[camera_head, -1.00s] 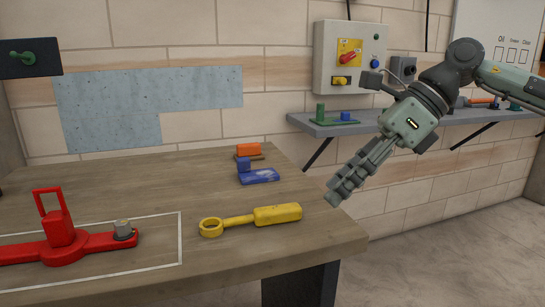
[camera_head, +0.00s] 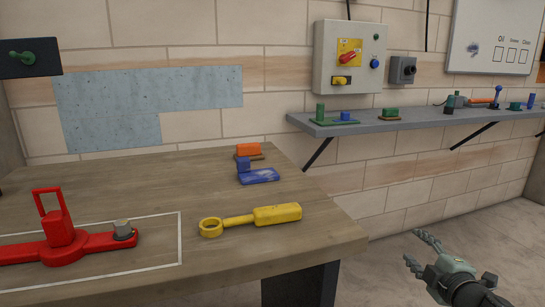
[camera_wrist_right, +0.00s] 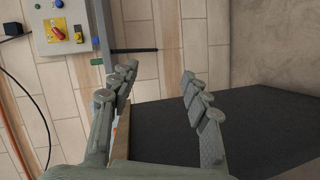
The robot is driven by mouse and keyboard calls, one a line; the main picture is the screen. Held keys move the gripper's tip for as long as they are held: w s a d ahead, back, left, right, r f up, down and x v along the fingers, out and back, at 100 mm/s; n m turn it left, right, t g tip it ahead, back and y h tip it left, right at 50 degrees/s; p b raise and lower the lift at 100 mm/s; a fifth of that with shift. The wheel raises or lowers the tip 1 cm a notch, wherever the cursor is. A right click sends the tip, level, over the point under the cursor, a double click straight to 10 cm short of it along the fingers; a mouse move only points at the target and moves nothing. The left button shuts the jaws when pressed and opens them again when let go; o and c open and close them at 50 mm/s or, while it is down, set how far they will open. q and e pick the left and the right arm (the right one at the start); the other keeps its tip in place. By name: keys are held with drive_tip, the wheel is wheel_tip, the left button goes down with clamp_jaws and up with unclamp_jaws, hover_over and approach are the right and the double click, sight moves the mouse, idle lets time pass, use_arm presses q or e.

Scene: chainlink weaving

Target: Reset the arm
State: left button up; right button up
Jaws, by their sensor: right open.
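My right gripper (camera_head: 420,252) is at the lower right of the head view, off the right side of the wooden table and low over the floor. Its fingers are spread apart and nothing is between them. In the right wrist view the open fingers (camera_wrist_right: 158,92) frame a dark flat surface and part of the tiled wall. My left gripper is not in view.
The wooden table (camera_head: 330,232) holds a yellow wrench-like tool (camera_head: 275,215), a red fixture (camera_head: 62,238), a blue piece (camera_head: 260,177) and an orange block (camera_head: 248,149). A grey wall shelf (camera_head: 400,122) carries small parts. A control box (camera_head: 330,75) hangs above it.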

drive_tip(key=s+d+f+m+g+h, duration=0.2)
drive_tip(key=s+d+f+m+g, duration=0.15)
drive_tip(key=s+d+f, duration=0.35)
drive_tip(key=s+d+f+m+g+h, duration=0.2)
drive_tip(key=s+d+f+g+h, duration=0.25)
drive_tip(key=s, duration=0.55)
drive_tip(key=s+d+f+m+g, duration=0.3)
drive_tip(key=s+d+f, duration=0.3)
drive_tip(key=s+f, duration=0.2)
drive_tip(key=s+a+f+m+y, duration=0.1)
drive_tip(key=s+a+f, duration=0.1)
drive_tip(key=a, duration=0.6)
drive_tip(key=s+a+f+m+g+y, duration=0.1)
drive_tip(key=s+a+f+m+y, duration=0.1)
drive_tip(key=a+f, duration=0.3)
drive_tip(key=s+a+f+m+y, duration=0.2)
drive_tip(key=a+f, duration=0.2)
drive_tip(key=a, duration=0.7)
drive_tip(key=shift+a+g, duration=0.15)
drive_tip(key=shift+g, duration=0.15)
